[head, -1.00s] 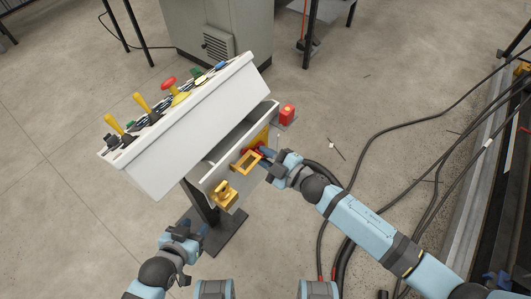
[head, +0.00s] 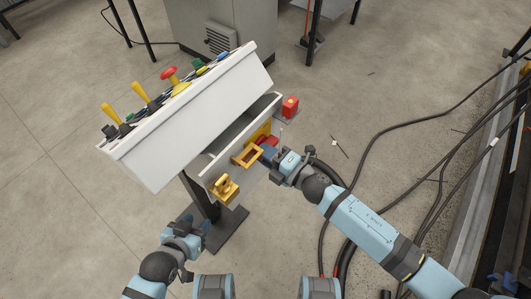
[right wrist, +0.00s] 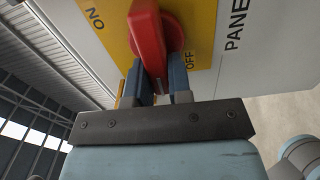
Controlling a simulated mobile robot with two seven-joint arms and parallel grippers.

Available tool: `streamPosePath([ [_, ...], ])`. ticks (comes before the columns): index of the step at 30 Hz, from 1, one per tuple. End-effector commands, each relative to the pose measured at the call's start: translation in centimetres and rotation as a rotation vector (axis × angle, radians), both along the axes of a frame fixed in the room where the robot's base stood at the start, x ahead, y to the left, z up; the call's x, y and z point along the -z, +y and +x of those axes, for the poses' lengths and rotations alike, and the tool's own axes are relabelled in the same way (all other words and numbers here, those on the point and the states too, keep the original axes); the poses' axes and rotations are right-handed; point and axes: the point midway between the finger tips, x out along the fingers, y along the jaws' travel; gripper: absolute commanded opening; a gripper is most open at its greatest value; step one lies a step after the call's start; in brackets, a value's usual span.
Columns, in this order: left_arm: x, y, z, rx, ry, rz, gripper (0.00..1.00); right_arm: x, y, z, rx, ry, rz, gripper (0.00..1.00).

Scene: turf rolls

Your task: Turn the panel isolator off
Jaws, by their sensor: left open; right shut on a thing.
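The isolator's red handle (right wrist: 148,38) sits on a yellow plate (right wrist: 205,22) in the right wrist view. The lettering "OFF" is right of the handle, and letters reading "NO" are at the upper left. In the head view the red handle (head: 270,141) shows on the front of the white console (head: 190,118). My right gripper (right wrist: 160,82) is shut on the handle, with a blue finger on each side; it also shows in the head view (head: 268,155). My left gripper (head: 188,225) is open and empty, low in front of the console's post.
A yellow frame (head: 247,156) and a yellow padlock (head: 224,187) are left of the handle. A red box (head: 290,106) stands behind it. Levers and a red mushroom button (head: 169,73) top the console. Black cables (head: 372,140) lie on the floor at right.

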Motion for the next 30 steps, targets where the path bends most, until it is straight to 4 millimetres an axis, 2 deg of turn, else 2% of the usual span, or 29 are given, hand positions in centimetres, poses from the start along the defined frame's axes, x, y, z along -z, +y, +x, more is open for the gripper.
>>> streamPosePath([
  [19, 0.28, 0.14, 0.01, 0.002, 0.004, 0.004, 0.43, 0.18, 0.0, -0.06, -0.001, -0.043, -0.033, 0.0],
  [20, 0.3, 0.17, 0.0, 0.003, 0.004, 0.004, 0.43, 0.18, 0.0, -0.06, -0.001, -0.043, -0.033, 0.21],
  [23, 0.32, 0.26, -0.01, 0.004, 0.004, 0.007, 0.43, 0.18, -0.01, -0.05, -0.001, -0.043, -0.033, 0.44],
  [30, 0.31, 0.26, 0.0, 0.005, 0.004, 0.008, 0.43, 0.14, -0.02, -0.03, 0.0, -0.041, -0.031, 0.45],
])
